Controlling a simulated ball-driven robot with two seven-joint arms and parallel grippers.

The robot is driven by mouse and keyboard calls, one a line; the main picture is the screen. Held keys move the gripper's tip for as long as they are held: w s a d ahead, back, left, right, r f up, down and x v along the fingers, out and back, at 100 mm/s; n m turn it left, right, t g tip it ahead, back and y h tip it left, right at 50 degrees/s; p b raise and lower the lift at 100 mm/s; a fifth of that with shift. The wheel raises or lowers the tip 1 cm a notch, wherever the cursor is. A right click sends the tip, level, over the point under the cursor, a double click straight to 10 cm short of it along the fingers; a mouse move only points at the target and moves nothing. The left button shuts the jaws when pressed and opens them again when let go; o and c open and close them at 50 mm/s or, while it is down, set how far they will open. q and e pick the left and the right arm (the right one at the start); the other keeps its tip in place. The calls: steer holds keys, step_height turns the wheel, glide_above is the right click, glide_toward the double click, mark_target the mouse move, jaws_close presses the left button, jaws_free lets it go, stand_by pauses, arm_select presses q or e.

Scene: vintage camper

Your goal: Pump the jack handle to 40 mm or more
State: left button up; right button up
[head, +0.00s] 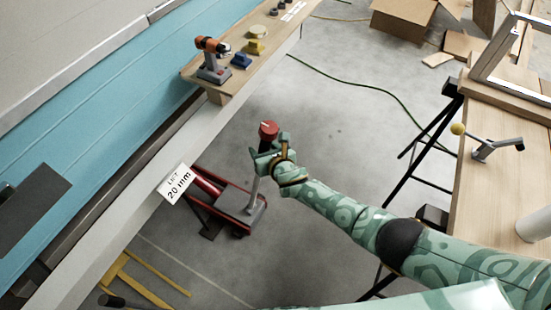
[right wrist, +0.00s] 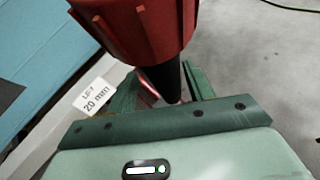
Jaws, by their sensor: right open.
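The jack (head: 232,205) is a red and grey floor jack on the concrete beside the camper's pale sill. Its handle (head: 253,190) stands nearly upright and ends in a red grip (head: 268,130). A white sign (head: 176,184) at the jack reads "LIFT 20 mm", and it also shows in the right wrist view (right wrist: 94,97). My right gripper (head: 266,158) is open at the handle just below the red grip. In the right wrist view the red grip (right wrist: 135,25) fills the top, and the dark shaft passes between my open fingers (right wrist: 162,88). My left gripper is out of view.
A wooden shelf (head: 226,86) along the camper holds an orange-topped tool (head: 212,60) and small coloured items. A workbench (head: 500,170) on black trestles stands at right. A yellow stand (head: 125,275) is at lower left. A green hose (head: 370,85) crosses open floor.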

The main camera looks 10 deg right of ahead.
arm_select(q)
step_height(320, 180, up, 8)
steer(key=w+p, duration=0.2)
steer(key=p, duration=0.5)
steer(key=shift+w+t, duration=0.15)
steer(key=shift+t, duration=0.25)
arm_select(e)
steer(key=v, duration=1.4)
steer(key=shift+r, duration=0.15)
steer(key=shift+a, duration=0.1)
